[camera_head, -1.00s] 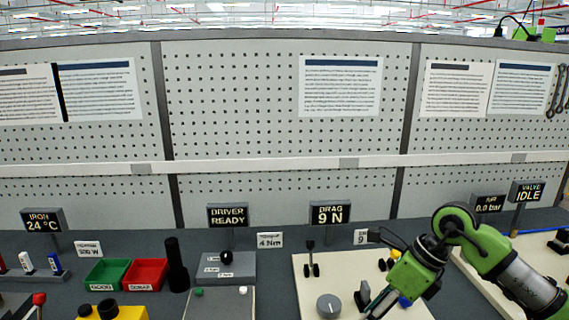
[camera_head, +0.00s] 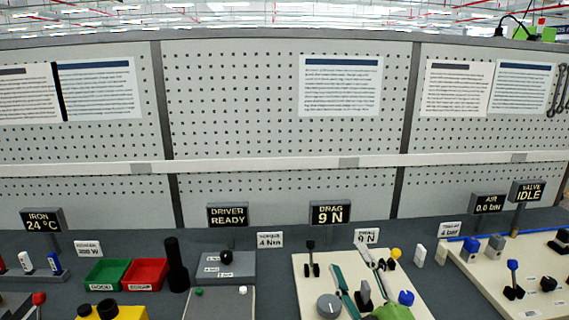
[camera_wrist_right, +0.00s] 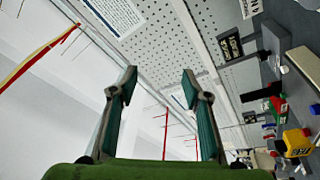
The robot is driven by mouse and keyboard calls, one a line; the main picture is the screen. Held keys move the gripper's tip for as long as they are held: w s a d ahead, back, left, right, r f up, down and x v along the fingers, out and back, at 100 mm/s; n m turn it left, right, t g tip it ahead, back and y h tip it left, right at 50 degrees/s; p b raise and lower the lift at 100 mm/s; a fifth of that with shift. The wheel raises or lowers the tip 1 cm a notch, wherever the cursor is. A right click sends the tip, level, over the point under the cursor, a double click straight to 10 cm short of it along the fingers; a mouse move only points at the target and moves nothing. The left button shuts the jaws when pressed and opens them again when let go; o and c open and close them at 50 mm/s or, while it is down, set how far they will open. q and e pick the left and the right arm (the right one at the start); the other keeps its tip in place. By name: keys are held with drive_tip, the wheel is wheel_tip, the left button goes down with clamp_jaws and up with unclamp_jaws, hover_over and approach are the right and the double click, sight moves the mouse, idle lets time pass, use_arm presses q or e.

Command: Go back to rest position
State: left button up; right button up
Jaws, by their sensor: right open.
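My right gripper (camera_head: 352,262) is at the bottom of the head view, in front of the cream drag board (camera_head: 304,268). Its two teal-faced fingers point up and away, and its green body is cut off by the lower edge. In the right wrist view my right gripper (camera_wrist_right: 160,75) has its fingers well apart with nothing between them. The wrist camera looks tilted past them at the pegboard wall and ceiling. My left gripper is not in the head view.
The cream board carries a grey dial (camera_head: 328,306), a black lever (camera_head: 310,258) and a blue knob (camera_head: 406,298). A green bin (camera_head: 105,273) and red bin (camera_head: 146,272) stand left. A valve board (camera_head: 485,285) is right. The pegboard (camera_head: 280,130) closes the back.

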drive_tip(key=s+d+f+m+g+h, duration=0.2)
drive_tip(key=s+d+f+m+g, duration=0.15)
drive_tip(key=f, duration=0.35)
drive_tip(key=s+d+f+m+g+h, duration=0.2)
drive_tip(key=s+f, duration=0.2)
drive_tip(key=f, duration=0.4)
drive_tip(key=s+d+f+m+g+h, duration=0.2)
drive_tip(key=s+d+f+m+g, duration=0.15)
drive_tip(key=f, duration=0.35)
drive_tip(key=s+a+f+m+g+y, duration=0.1)
drive_tip(key=s+f+g, duration=0.35)
drive_tip(key=s, duration=0.45)
drive_tip(key=s+a+f+m+g, duration=0.1)
drive_tip(key=s+f+g, duration=0.2)
drive_tip(key=s+f, duration=0.5)
drive_tip(key=s+f+g, duration=0.1)
drive_tip(key=s+f, duration=0.2)
drive_tip(key=f, duration=2)
drive_tip(key=s+d+f+g, duration=0.1)
drive_tip(key=s+d+f, duration=0.2)
drive_tip(key=s+f, duration=1.3)
drive_tip(key=shift+s+d+f, duration=0.15)
drive_tip(key=shift+s+f, duration=0.25)
drive_tip(key=shift+s, duration=0.45)
drive_tip(key=shift+g, duration=0.25)
